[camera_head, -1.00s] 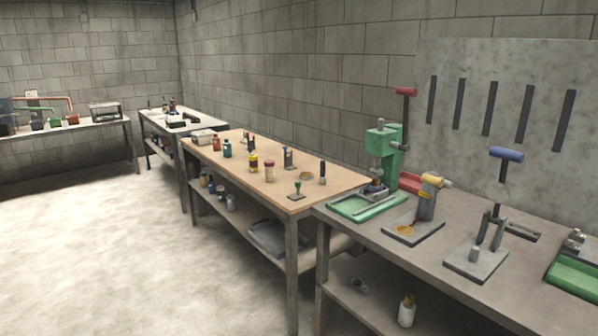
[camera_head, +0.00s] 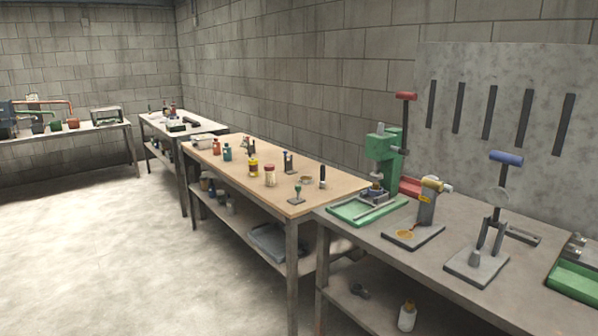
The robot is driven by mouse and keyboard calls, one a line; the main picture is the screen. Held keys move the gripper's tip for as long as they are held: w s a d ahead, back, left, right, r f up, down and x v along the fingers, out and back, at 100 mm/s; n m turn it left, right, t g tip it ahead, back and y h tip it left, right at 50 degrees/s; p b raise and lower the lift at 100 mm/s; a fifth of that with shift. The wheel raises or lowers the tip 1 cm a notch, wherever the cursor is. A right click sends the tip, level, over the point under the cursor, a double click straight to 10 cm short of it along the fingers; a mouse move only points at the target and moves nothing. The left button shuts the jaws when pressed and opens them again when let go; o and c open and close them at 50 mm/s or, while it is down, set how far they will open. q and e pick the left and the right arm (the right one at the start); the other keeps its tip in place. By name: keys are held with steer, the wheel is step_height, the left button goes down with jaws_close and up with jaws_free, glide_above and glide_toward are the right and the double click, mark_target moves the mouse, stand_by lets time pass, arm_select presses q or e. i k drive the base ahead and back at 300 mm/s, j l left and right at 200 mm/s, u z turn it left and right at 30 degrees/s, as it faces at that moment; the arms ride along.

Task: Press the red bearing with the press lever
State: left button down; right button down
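A green press (camera_head: 383,152) stands on the right-hand workbench, at the back of its left end. A lever with a red handle (camera_head: 405,96) rises upright from the press. A green tray (camera_head: 350,213) lies at the foot of the press, with grey and bluish parts on it. Another tool with a blue handle (camera_head: 506,158) stands upright on a grey base (camera_head: 477,266) further right. Neither of my grippers is in view.
A yellow-topped tool (camera_head: 430,188) stands on a grey plate between the press and the blue-handled tool. A wooden bench (camera_head: 235,177) with bottles adjoins on the left. Another green tray (camera_head: 575,283) is at the right edge. The floor (camera_head: 120,250) at left is clear.

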mark_target(405, 96)
steer(key=i+j+z, duration=0.45)
steer(key=j+z, duration=0.2)
steer(key=i+j+z, duration=0.15)
steer(key=j+z, duration=0.2)
steer(key=i+j, duration=0.05)
